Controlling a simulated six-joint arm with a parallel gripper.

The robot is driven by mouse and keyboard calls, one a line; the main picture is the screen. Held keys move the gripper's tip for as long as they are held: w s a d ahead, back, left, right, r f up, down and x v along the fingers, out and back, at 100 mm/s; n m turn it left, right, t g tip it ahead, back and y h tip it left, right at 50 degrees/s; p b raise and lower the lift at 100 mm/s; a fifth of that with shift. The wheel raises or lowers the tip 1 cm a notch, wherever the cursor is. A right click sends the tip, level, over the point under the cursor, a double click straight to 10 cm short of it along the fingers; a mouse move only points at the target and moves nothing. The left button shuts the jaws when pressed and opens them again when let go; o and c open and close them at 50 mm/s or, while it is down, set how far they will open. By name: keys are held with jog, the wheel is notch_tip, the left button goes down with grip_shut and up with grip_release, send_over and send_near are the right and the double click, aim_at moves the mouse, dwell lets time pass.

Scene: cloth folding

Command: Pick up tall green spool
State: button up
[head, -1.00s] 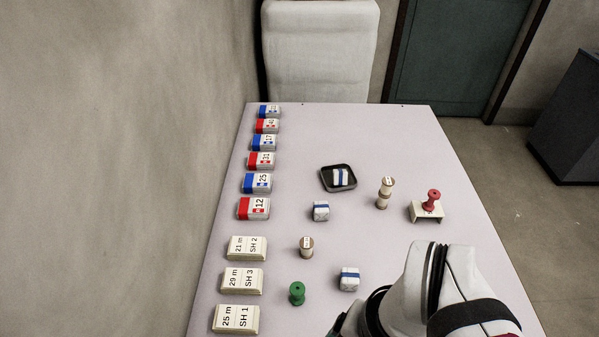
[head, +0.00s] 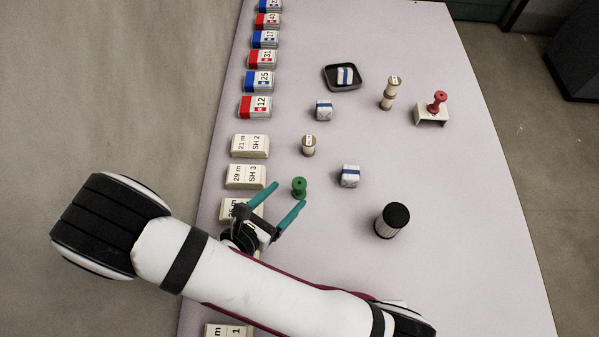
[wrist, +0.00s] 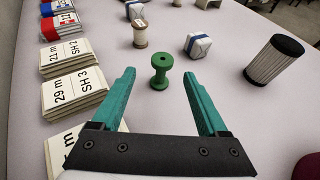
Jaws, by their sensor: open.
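The green spool (head: 299,187) stands upright on the table, and it also shows in the wrist view (wrist: 160,72). My gripper (head: 289,194) is open and empty, with two teal fingers pointing toward the spool. In the wrist view my gripper (wrist: 158,73) has the spool ahead, roughly centred between the fingertip lines. The spool is apart from both fingers as far as I can tell.
Labelled stacks (head: 246,176) line the table's left side, one partly behind my gripper. A wooden spool (head: 309,146) stands beyond the green one. A white block with a blue band (head: 349,176) lies to its right, and a dark-topped ribbed cylinder (head: 392,221) stands nearer.

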aim_at(303, 179)
jog(key=x, duration=0.8)
jog(key=shift+w+d+r, duration=0.2)
jog(key=shift+w+d, duration=0.15)
jog(key=shift+d, duration=0.05)
grip_shut()
